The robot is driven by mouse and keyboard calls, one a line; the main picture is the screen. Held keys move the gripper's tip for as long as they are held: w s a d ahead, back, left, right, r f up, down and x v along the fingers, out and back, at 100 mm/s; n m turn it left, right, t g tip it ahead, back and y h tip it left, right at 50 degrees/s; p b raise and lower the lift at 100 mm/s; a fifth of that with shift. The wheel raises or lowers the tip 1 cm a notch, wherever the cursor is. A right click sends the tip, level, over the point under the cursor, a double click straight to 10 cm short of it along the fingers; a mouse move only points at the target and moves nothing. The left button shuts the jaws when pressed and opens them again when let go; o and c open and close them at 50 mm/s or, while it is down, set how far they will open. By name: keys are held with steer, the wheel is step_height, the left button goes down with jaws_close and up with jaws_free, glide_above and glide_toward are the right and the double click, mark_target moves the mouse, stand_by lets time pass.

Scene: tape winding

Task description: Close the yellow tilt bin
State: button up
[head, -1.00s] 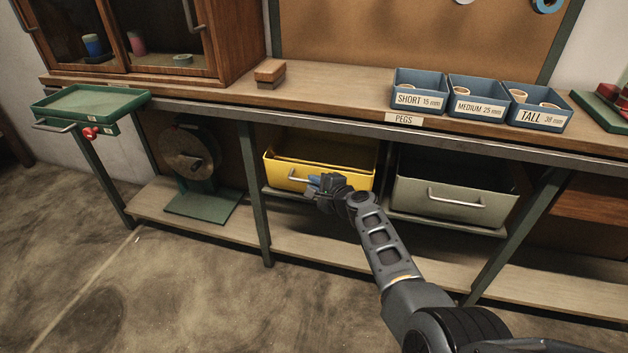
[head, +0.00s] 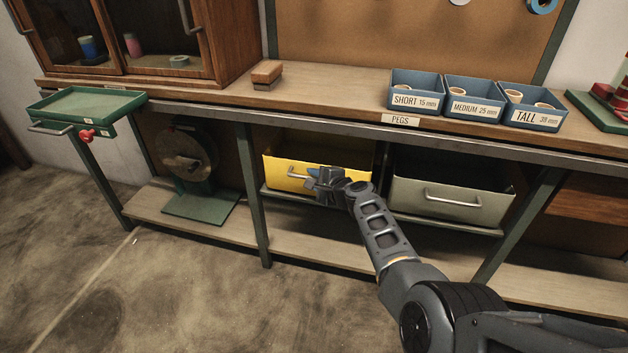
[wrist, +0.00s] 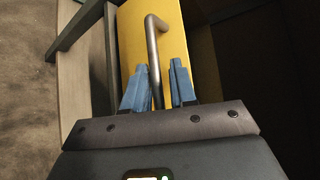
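The yellow tilt bin (head: 283,181) hangs under the bench, left of the grey bin. Its front leans outward, and a dark opening shows behind its top edge. Its metal bar handle (head: 299,173) is on the front face. My gripper (head: 315,178) is at the right part of the handle and hides some of the bin's front. In the wrist view, the handle (wrist: 152,45) runs between the two blue fingers of my gripper (wrist: 158,82), which stand apart with small gaps beside the bar. The yellow front (wrist: 130,50) lies just beyond the fingertips.
A grey bin (head: 448,204) beside it also stands open. A green post (head: 253,190) is left of the yellow bin. A lower shelf (head: 320,250) runs beneath. The bench edge (head: 330,135) passes above. A green tray (head: 88,103) juts out at the left.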

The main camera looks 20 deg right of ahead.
steer(key=shift+o, duration=1.1)
steer(key=shift+s, duration=0.1)
steer(key=p+v, duration=0.4)
steer(key=v, duration=0.3)
steer(key=shift+s+p, duration=0.3)
steer(key=shift+d, duration=0.1)
